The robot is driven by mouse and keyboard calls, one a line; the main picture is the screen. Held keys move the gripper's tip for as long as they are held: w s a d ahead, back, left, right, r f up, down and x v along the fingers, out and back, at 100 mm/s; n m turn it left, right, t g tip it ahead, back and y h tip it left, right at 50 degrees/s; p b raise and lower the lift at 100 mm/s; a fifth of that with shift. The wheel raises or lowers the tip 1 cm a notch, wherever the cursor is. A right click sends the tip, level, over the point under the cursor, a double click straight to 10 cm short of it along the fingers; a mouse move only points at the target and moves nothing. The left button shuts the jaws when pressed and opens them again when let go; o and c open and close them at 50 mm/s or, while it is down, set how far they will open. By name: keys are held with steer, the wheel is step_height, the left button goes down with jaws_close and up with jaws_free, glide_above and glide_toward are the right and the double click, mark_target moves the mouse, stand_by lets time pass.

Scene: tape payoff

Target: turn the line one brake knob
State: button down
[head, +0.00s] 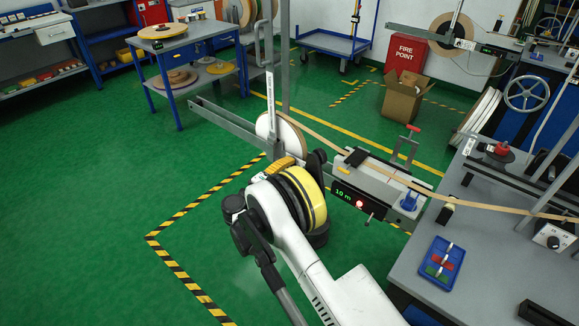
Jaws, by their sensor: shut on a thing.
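The line one payoff stands in the middle of the head view, with a pale tape reel (291,137) on a grey upright frame. A yellow ridged part (283,164), which looks like the brake knob, shows just in front of the reel. My gripper (288,168) is at this part, at the end of my white arm. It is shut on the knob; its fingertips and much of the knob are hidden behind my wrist. I cannot tell how far the knob is turned.
A tape (330,143) runs right from the reel over a unit (370,186) whose display reads "10 m", with a lit red button. A grey bench (492,247) with a blue tray (429,263) stands right. A cardboard box (403,98) is behind. Green floor is free at left.

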stand_by(0.3)
steer(key=c, duration=1.2)
jaws_free()
steer(key=shift+a, duration=0.1)
steer(key=v, duration=1.2)
